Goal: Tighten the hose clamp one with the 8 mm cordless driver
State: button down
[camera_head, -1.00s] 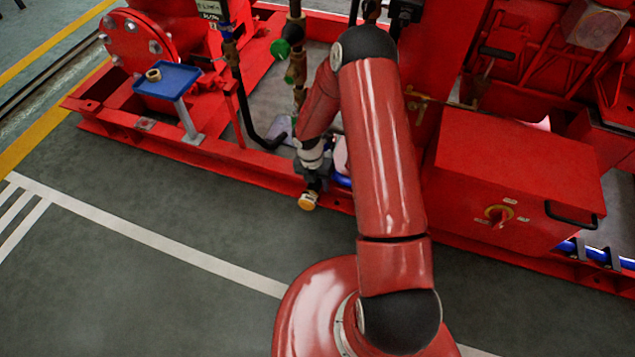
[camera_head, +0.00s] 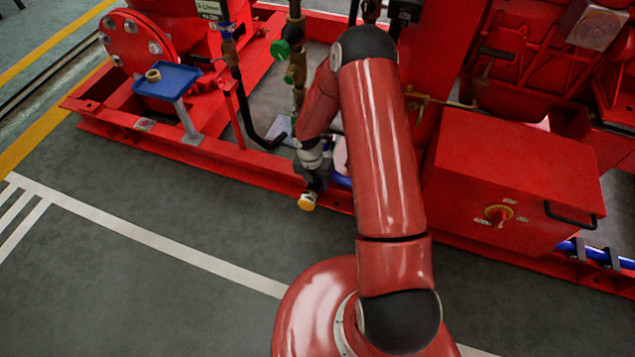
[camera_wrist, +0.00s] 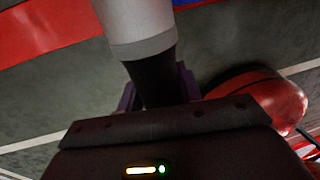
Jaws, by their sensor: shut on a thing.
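My gripper (camera_head: 312,180) hangs low at the front edge of the red skid, in the left middle of the head view. In the wrist view its purple fingers (camera_wrist: 157,90) are shut on the cordless driver (camera_wrist: 140,25), a light grey cylinder with a black section between the fingers. In the head view a small yellow-orange end (camera_head: 307,202) shows just below my gripper and appears to be part of the driver. The driver's tip and its size marking cannot be made out. Hose clamp one cannot be picked out; a blue hose (camera_head: 342,181) shows partly behind my arm.
A blue tray (camera_head: 183,82) on a post holds a brass-coloured ring (camera_head: 153,75). A red box (camera_head: 510,190) with a yellow-red switch stands right of my arm. Another blue hose (camera_head: 569,247) runs at lower right. The green floor in front is clear.

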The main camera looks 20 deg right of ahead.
jog(key=shift+w, duration=0.15)
jog(key=shift+s+a+b, duration=0.2)
jog(key=shift+s+a, duration=0.55)
jog(key=shift+s, duration=0.35)
jog(key=shift+s+a+b, duration=0.15)
jog(key=shift+s+a, duration=0.6)
jog(key=shift+s, duration=0.35)
